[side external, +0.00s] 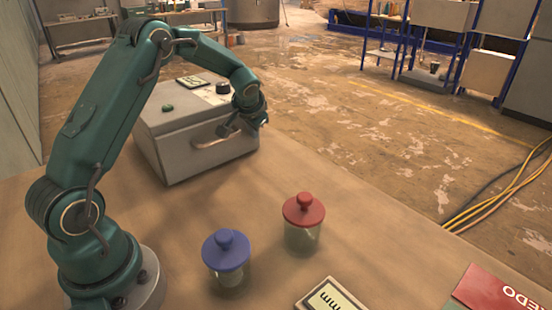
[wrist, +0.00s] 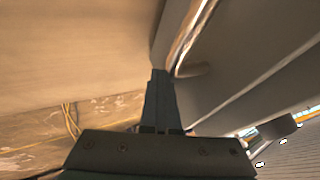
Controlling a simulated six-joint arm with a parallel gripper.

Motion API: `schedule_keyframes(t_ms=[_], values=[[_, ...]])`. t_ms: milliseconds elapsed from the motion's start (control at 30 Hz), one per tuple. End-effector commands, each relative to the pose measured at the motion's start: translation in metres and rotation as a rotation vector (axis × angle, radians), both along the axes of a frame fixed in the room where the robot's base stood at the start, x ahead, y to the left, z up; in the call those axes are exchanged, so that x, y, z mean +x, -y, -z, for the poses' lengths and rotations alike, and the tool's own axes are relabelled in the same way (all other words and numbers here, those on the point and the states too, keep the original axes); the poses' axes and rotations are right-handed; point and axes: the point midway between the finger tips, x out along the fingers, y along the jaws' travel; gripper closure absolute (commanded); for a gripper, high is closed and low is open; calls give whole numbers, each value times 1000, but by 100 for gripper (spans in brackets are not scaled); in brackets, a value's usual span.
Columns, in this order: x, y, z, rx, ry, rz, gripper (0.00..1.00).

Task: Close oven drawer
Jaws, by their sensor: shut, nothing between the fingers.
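The oven is a grey box (side external: 170,125) with a dark knob and a green button on top, standing on the table. Its drawer front (side external: 195,164) faces the table's near side and carries a metal bar handle (side external: 205,144). The handle also shows close up in the wrist view (wrist: 193,35). My gripper (side external: 232,129) is at the right end of the handle, its fingers shut and empty. In the wrist view the shut fingertips (wrist: 161,74) are right beside the handle's end; I cannot tell whether they touch it. How far the drawer stands out is unclear.
A blue-lidded jar (side external: 226,252) and a red-lidded jar (side external: 303,218) stand in front of the oven. A small display (side external: 331,296) and a red box (side external: 495,290) lie at the table's near edge. The table between oven and jars is clear.

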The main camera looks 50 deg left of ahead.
Motion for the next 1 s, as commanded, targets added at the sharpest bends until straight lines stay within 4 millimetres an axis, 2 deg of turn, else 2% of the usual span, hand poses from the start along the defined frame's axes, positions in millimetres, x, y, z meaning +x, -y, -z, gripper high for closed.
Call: schedule_keyframes(t_ms=[100, 433, 567, 700, 1000], values=[[0, -7, 0, 12, 2, -1, 100], [1, -4, 0, 12, 4, 2, 100], [1, 11, 0, 9, 4, 6, 100], [2, 42, 0, 3, 2, 11, 100], [-22, 69, -50, 2, 7, 4, 100]])
